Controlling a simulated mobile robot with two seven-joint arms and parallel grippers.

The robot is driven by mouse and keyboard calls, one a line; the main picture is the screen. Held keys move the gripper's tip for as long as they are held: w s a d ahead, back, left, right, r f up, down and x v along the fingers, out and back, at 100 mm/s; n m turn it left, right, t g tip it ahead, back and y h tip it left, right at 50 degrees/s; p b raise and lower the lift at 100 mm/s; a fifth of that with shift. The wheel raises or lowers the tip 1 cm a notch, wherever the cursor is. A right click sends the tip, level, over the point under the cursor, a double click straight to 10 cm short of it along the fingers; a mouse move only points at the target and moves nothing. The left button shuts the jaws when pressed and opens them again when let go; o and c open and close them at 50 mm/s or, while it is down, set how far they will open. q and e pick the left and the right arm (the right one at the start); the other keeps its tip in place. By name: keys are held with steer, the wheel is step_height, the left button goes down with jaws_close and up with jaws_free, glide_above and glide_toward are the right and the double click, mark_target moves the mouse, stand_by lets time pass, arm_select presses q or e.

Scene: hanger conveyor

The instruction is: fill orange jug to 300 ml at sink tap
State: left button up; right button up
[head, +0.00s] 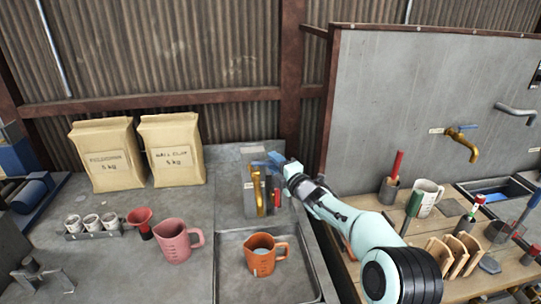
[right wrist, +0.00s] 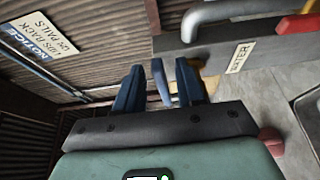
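The orange jug (head: 262,261) stands upright in the sink basin (head: 226,285), below the brass tap (head: 260,199). No clear stream of water shows, and the level inside the jug cannot be read. My right gripper (head: 270,163) is at the top of the tap, by its blue lever. In the right wrist view its two dark blue fingers (right wrist: 158,88) stand apart, with the blue lever (right wrist: 161,82) between them and narrow gaps on both sides. My left gripper is not in view.
A pink jug (head: 175,242), a red funnel (head: 140,221) and small white cups (head: 91,223) stand left of the sink. Two paper sacks (head: 171,150) stand behind. A grey panel (head: 430,95) rises on the right, above a wooden bench with tools and a white mug (head: 425,199).

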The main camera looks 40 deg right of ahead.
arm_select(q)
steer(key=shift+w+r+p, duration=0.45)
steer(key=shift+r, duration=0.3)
arm_select(e)
steer(key=w, duration=0.3)
steer(key=shift+d, duration=0.2)
steer(key=shift+c, duration=0.3)
